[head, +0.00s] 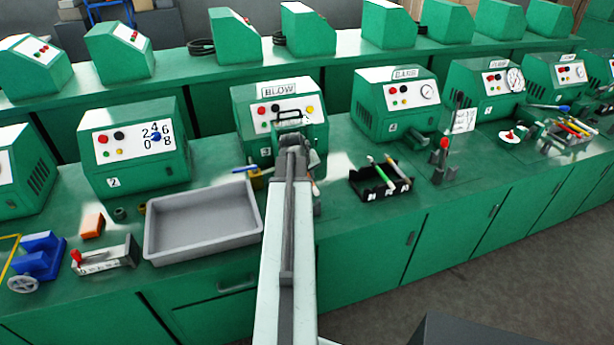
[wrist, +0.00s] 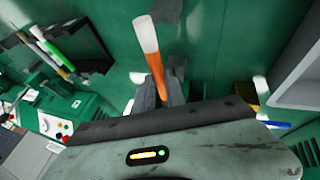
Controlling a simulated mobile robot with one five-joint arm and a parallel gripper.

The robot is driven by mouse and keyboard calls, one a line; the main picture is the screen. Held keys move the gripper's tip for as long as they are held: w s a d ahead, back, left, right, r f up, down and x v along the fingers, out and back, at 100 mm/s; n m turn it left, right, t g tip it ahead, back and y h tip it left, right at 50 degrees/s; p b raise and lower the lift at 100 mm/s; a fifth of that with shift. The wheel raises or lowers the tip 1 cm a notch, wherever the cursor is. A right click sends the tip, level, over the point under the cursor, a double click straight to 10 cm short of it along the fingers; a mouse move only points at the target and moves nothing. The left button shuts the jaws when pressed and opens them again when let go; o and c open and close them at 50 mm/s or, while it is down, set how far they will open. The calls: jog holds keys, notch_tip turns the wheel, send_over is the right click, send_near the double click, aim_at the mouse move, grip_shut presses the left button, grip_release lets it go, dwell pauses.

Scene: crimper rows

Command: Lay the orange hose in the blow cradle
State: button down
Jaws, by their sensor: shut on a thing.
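My gripper (wrist: 160,94) is shut on the orange hose (wrist: 155,68), a short orange rod with a whitish end, in the wrist view. The hose's lower end is hidden between the dark fingers. The bench top lies beyond it. In the head view my gripper is in front of the BLOW machine (head: 263,112), a green box with a white button panel. My arm hides much of the bench there. A small yellow piece with a blue rod (head: 244,169) is just left of my arm. I cannot tell which part is the blow cradle.
A grey tray (head: 158,252) stands left of my arm. A black tray with pens (head: 362,192) is to the right, and also shows in the wrist view (wrist: 88,72). A post with a red top (head: 443,146) stands farther right. Bare bench lies between my arm and the black tray.

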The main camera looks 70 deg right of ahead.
notch_tip(320, 180, down, 6)
jog(key=b, duration=0.5)
jog(key=shift+f, duration=0.2)
jog(key=shift+r, duration=0.1)
jog(key=c, duration=1.3)
grip_release()
jog(key=p+v, duration=0.6)
jog(key=v, duration=0.1)
jog(key=shift+a+r+p, duration=0.2)
jog(key=shift+r+p, duration=0.1)
jog(key=shift+r, duration=0.05)
